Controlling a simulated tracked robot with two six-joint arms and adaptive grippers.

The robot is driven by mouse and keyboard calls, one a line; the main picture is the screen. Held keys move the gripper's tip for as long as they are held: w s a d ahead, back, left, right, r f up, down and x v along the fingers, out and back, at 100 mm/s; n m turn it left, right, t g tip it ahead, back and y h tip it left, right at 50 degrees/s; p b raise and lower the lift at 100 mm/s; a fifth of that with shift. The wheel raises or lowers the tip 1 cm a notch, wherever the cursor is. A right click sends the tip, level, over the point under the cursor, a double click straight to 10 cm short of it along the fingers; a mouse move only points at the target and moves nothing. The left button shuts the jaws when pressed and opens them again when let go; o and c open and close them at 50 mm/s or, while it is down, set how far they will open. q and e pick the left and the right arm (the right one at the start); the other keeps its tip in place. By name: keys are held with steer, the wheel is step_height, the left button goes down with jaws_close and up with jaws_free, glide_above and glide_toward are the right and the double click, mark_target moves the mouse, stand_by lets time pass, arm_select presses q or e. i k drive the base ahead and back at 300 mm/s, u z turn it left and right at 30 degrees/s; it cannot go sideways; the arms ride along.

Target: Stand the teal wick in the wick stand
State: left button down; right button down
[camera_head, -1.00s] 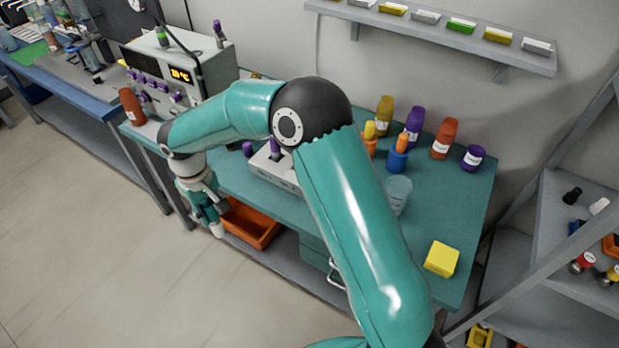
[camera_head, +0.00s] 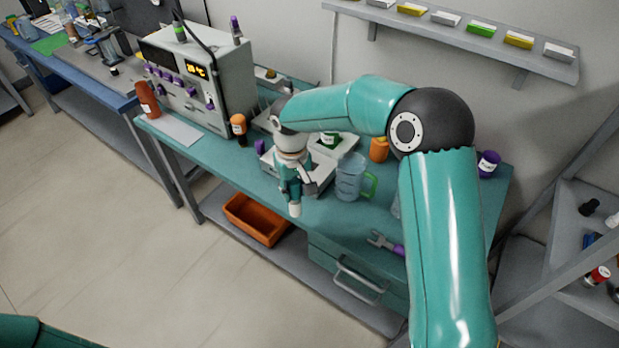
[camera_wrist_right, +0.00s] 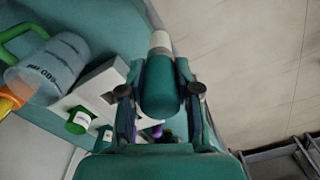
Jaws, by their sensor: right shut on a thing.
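The teal wick (camera_wrist_right: 161,85) is a thick teal cylinder with a white end, clear in the right wrist view. My right gripper (camera_wrist_right: 160,100) is shut around its teal body. In the head view my right gripper (camera_head: 290,180) points down near the front table edge, and the wick's white end (camera_head: 294,210) shows below it. A pale grey block (camera_head: 324,176) with a dark opening, which looks like the wick stand, is just behind and right of the gripper. In the wrist view this block (camera_wrist_right: 108,76) is left of the wick, apart from it. My left gripper is out of view.
A clear jug (camera_head: 350,178) with a green handle stands right of the block. A green-labelled jar (camera_wrist_right: 79,120) is close behind it. A grey instrument (camera_head: 205,85) and an orange-capped bottle (camera_head: 238,128) are to the left. An orange bin (camera_head: 254,220) sits below the table.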

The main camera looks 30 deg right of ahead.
mark_target(311, 175)
steer(key=z, duration=0.1)
steer(key=i, duration=1)
steer(key=u, duration=0.1)
